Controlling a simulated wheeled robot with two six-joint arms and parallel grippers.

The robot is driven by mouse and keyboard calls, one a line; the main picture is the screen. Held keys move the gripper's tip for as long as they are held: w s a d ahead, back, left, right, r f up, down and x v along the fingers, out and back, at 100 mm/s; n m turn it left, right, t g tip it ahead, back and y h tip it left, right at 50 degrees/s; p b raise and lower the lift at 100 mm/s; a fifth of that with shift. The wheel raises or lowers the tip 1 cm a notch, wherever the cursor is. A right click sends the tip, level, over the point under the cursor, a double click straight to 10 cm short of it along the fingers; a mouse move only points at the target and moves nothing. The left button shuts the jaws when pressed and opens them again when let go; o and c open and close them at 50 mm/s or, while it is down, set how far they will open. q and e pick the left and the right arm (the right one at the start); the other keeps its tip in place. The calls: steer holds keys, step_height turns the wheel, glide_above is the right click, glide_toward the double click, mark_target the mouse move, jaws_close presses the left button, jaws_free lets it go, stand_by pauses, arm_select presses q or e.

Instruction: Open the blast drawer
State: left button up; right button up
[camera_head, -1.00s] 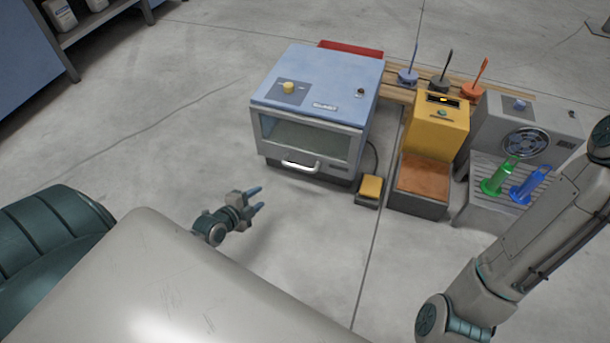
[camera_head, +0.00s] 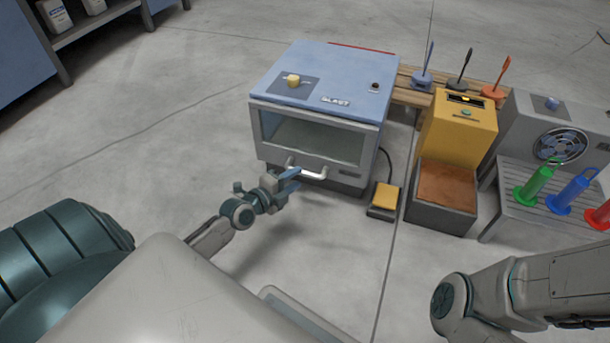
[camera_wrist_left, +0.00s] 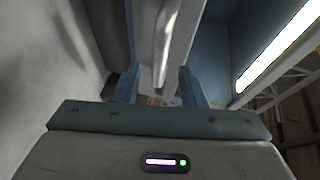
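The blast cabinet (camera_head: 335,78) has a blue top labelled "BLAST" and a windowed grey front. Its drawer front (camera_head: 315,140) looks shut, with a white bar handle (camera_head: 313,174) low on it. My left gripper (camera_head: 291,180) is at the left part of this handle, with blue fingers apart. In the left wrist view, the pale handle (camera_wrist_left: 163,60) runs between the two open fingers (camera_wrist_left: 160,88); I cannot tell whether they touch it. Only part of my right arm shows at the right edge of the head view; its gripper is out of view.
A yellow pedal (camera_head: 386,196) lies on the floor right of the cabinet. Further right stand a yellow machine (camera_head: 459,127) and a slatted grey table (camera_head: 510,200) with green, blue and red cylinders. The floor in front of the cabinet is clear.

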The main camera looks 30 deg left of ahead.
mark_target(305, 171)
arm_select(q)
steer(key=shift+b+x, duration=0.45)
steer(key=shift+x, duration=2.1)
jaws_close()
